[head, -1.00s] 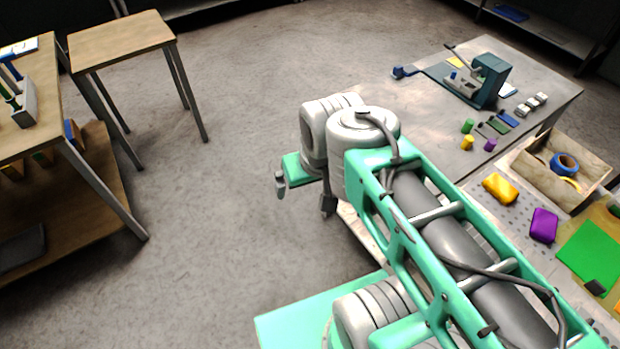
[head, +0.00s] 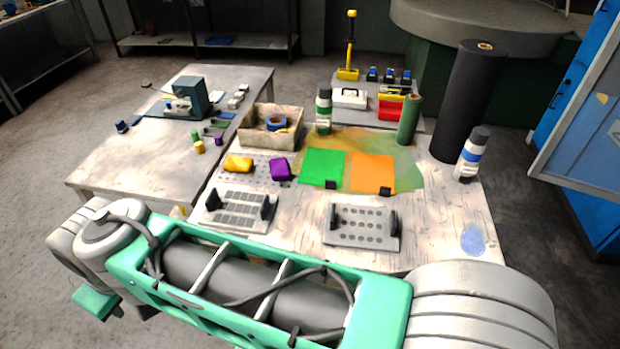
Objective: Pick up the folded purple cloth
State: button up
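The folded purple cloth (head: 280,169) lies on the perforated part of the worktable (head: 455,215), right of a folded yellow cloth (head: 238,164). It is fully visible and nothing touches it from above. My arm crosses the bottom of the head view, in front of the table. Its wrist end, with a green plate and a small dark part where my gripper (head: 108,304) is, sits at the lower left, well away from the purple cloth. The fingers are mostly hidden, so I cannot tell whether they are open or shut.
Green (head: 323,167) and orange (head: 372,173) sheets lie right of the purple cloth. Behind it is an open box (head: 255,138) with blue tape. Two fixtures with dark handles (head: 240,208) (head: 362,228) stand nearer me.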

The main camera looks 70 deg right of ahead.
aim_at(279, 169)
jog(key=z, duration=0.05)
jog(key=k, duration=0.2)
jog(key=u, duration=0.95)
jog(key=i, duration=1)
jog(key=z, duration=3.45)
jog(key=i, duration=0.5)
jog(key=z, duration=0.05)
jog(key=k, duration=1)
jog(key=u, duration=1.25)
jog(key=i, duration=0.65)
jog(key=z, duration=0.1)
